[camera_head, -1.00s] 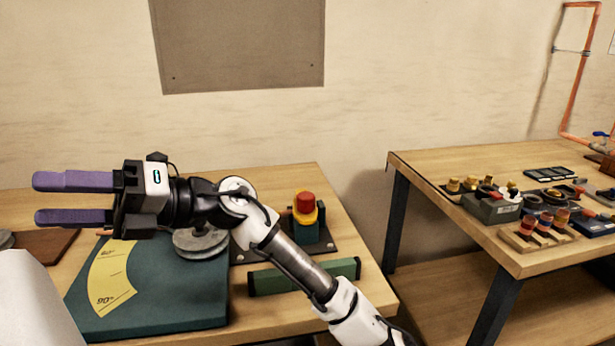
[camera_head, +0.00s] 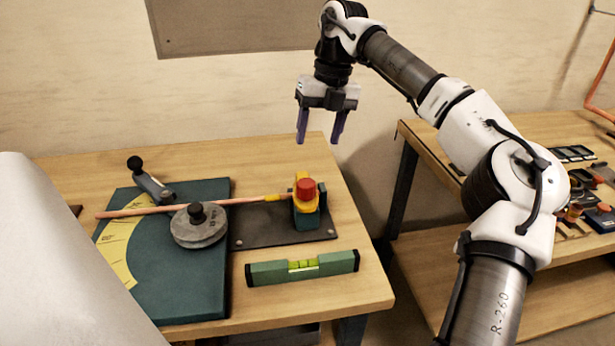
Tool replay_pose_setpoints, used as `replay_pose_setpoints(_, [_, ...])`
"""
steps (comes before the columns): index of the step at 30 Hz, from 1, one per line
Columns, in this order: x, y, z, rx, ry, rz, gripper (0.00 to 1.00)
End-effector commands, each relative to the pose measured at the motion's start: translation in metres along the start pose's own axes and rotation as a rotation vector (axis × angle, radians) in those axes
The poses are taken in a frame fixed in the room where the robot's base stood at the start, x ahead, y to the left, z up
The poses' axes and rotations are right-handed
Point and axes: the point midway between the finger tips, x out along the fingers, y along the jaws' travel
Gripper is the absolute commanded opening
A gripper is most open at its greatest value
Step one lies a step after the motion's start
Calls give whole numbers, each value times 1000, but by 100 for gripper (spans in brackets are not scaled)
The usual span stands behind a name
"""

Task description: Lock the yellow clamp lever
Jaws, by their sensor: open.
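The clamp (camera_head: 306,216) stands at the right end of the dark plate on the near bench. It has a green base, a yellow lever part (camera_head: 299,206) and a red knob (camera_head: 306,189) on top. A copper tube (camera_head: 150,211) runs from the clamp leftward across the bender's round grey die (camera_head: 198,226). Whether the lever is locked cannot be told. My gripper (camera_head: 320,138) points down with purple fingers apart and empty. In the picture it is above and slightly right of the clamp, not touching it.
The green bender board (camera_head: 160,285) has a yellow angle scale and a black-knobbed handle (camera_head: 143,175). A green spirit level (camera_head: 302,268) lies in front of the clamp. A second bench (camera_head: 560,265) with fittings stands to the right, partly behind my arm.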

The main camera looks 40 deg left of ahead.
Motion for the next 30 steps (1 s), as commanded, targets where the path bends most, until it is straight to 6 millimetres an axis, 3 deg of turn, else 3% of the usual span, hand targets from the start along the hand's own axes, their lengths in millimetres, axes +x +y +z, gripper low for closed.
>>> replay_pose_setpoints(15, [101,2,0,-4,0,6,58])
replay_pose_setpoints(21, [121,2,0,-4,-1,5,58])
replay_pose_setpoints(30, [125,2,0,-4,-2,5,58])
